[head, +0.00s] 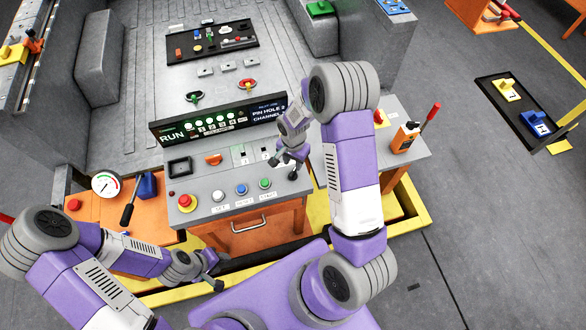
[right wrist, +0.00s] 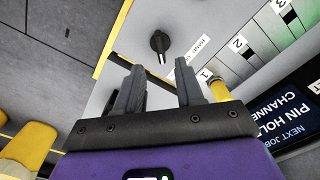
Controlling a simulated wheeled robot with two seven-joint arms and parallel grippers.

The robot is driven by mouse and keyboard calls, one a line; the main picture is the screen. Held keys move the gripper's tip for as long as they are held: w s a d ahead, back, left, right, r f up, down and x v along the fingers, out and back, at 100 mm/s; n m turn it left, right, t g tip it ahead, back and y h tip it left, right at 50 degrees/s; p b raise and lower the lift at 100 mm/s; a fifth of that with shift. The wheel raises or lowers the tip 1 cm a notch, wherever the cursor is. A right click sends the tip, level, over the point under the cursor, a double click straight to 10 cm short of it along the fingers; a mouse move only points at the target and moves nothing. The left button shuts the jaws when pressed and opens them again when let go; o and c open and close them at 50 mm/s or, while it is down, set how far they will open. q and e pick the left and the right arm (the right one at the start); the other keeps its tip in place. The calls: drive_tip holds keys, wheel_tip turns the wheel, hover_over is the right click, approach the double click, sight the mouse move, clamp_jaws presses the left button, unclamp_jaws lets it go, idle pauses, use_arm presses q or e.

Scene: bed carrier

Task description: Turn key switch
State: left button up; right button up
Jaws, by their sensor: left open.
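A black knob with a pale key-like tip (right wrist: 160,43), which looks like the key switch, stands on the light grey panel in the right wrist view, beside a partly legible label. My right gripper (right wrist: 160,92) is open, with its two dark fingers apart and nothing between them. The knob appears just beyond the fingertips, roughly in line with the gap, and seems apart from them. In the head view my right gripper (head: 283,168) is over the right part of the console (head: 205,205), and I cannot make out the knob there. My left gripper (head: 217,272) is open and empty, low in front of the console.
The console also carries an orange knob (head: 213,159), a red emergency button (head: 184,200) and several coloured push buttons. A RUN display (head: 217,124) stands behind. Numbered slots (right wrist: 262,35) lie near the knob. An orange device with a red lever (head: 404,138) stands to the right.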

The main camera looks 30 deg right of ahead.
sight(293, 172)
wheel_tip(293, 172, down, 7)
drive_tip(key=shift+r, duration=0.2)
drive_tip(key=shift+a, duration=0.1)
clamp_jaws()
